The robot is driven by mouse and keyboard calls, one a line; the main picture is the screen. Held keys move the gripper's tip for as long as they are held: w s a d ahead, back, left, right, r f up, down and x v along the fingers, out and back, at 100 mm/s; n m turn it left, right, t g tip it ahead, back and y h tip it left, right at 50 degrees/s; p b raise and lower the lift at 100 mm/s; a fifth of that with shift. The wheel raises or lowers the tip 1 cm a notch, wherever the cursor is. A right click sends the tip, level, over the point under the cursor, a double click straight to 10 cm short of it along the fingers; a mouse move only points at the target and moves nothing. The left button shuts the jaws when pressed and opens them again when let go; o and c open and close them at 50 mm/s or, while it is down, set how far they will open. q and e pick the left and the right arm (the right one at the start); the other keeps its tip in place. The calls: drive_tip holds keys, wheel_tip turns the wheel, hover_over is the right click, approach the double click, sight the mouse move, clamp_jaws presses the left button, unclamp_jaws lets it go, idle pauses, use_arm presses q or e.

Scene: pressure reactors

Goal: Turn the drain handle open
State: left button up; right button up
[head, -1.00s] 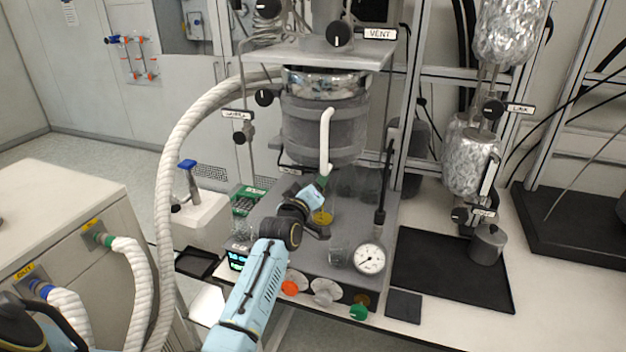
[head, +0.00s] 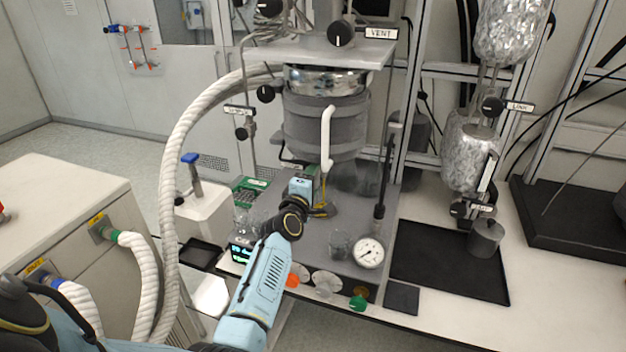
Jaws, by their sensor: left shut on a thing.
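The grey jacketed reactor vessel (head: 326,125) hangs under the shelf in the middle of the head view. My left gripper (head: 309,171) is at its underside, by the drain outlet. It is shut on the drain handle, which is mostly hidden behind the gripper. The vessel is partly hidden by my wrist. I cannot tell the handle's exact angle. My right gripper is not in view.
A beaker (head: 340,244) and a round gauge (head: 369,253) stand right of my arm. A white insulated hose (head: 170,200) curves on the left. A black tray (head: 450,262) lies to the right. Foil-wrapped glassware (head: 470,150) hangs above it.

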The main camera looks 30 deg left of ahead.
use_arm(q)
drive_tip(key=shift+n, duration=0.4)
drive_tip(key=o, duration=1)
